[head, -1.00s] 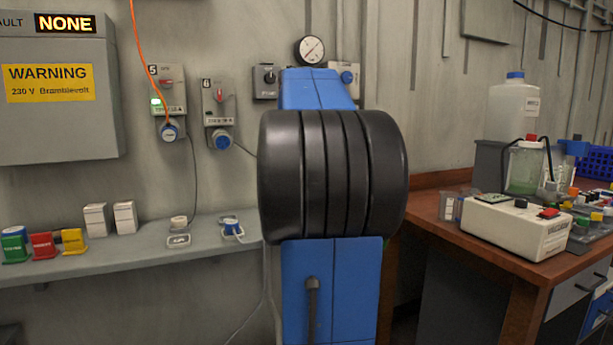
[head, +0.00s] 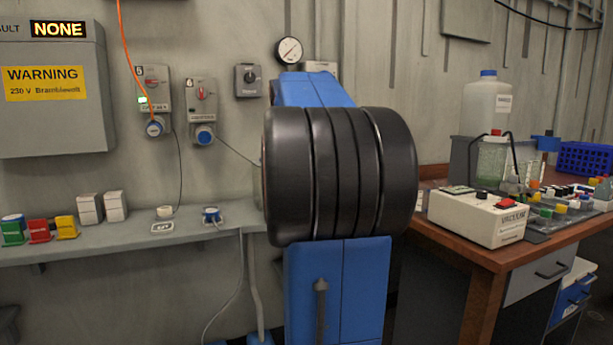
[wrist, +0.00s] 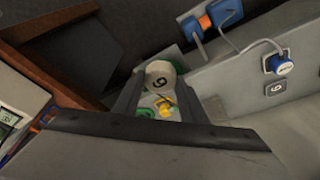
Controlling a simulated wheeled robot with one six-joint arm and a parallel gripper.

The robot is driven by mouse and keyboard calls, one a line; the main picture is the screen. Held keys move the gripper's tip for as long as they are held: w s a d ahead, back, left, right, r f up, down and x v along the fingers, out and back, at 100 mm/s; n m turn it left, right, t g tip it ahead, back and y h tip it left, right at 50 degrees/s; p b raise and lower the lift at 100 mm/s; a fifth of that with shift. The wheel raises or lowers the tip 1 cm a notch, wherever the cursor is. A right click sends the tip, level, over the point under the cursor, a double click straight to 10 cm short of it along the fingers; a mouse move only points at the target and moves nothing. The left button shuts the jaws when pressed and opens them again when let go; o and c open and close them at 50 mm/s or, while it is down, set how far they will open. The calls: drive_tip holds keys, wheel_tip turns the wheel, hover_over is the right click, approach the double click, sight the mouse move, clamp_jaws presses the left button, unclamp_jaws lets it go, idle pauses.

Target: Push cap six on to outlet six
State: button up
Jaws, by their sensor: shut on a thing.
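In the wrist view, a pale round cap marked 6 (wrist: 161,76) sits between the fingers of my gripper (wrist: 158,92), which is shut on it. Part of the cap is hidden by the fingers. Outlet six (head: 202,108) is a grey wall box with a red switch and a blue round socket face (head: 204,135). It is left of my arm in the head view. My gripper and the cap are hidden behind my arm there, so I cannot tell their distance from the outlet.
Outlet five (head: 151,95) with an orange cable is left of outlet six. A workbench (head: 466,257) with a white device (head: 478,215) stands at right. A gauge (head: 289,50) is above my arm.

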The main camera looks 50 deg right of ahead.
drive_tip(key=w+a+f+n+y, duration=0.1)
drive_tip(key=w+a+f+n, duration=0.4)
drive_tip(key=w+a+f, duration=0.8)
drive_tip(key=w+a+f+n+t+y, duration=0.1)
drive_tip(key=w+a+f+n, duration=0.3)
drive_tip(key=w+a+f, duration=0.9)
drive_tip(key=w+a+f+n+t+y, duration=0.1)
drive_tip(key=w+a+f+n, duration=0.4)
drive_tip(key=w+a+f, duration=0.9)
drive_tip(key=w+f, duration=0.3)
drive_tip(key=f, duration=0.7)
drive_tip(key=w+f, duration=0.4)
drive_tip(key=f, duration=0.5)
drive_tip(key=shift+w+f+n, duration=0.25)
drive_tip(key=shift+f+n, duration=0.05)
drive_tip(key=shift+f, duration=0.1)
drive_tip(key=shift+s, duration=0.1)
